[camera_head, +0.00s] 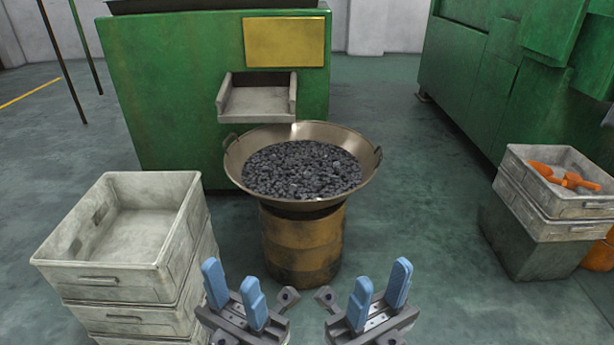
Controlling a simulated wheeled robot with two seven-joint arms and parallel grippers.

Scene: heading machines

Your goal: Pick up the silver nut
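A wide metal pan (237,160) with two side handles stands on a yellowish-brown drum (302,240). It holds a heap of small dark grey pieces (302,168); I cannot make out a single silver nut among them. My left gripper (232,291) is at the bottom of the view, left of centre, its two blue fingers apart with nothing between them. My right gripper (382,293) is at the bottom, right of centre, also with blue fingers apart and empty. Both grippers are nearer to me than the drum and do not touch the pan.
A stack of pale crates (105,282), the top one empty, stands at the left. Another pale crate (560,205) with orange tools (563,177) stands at the right. Green machines (165,95) are behind the pan and at the right (490,75). Floor (430,215) right of the drum is clear.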

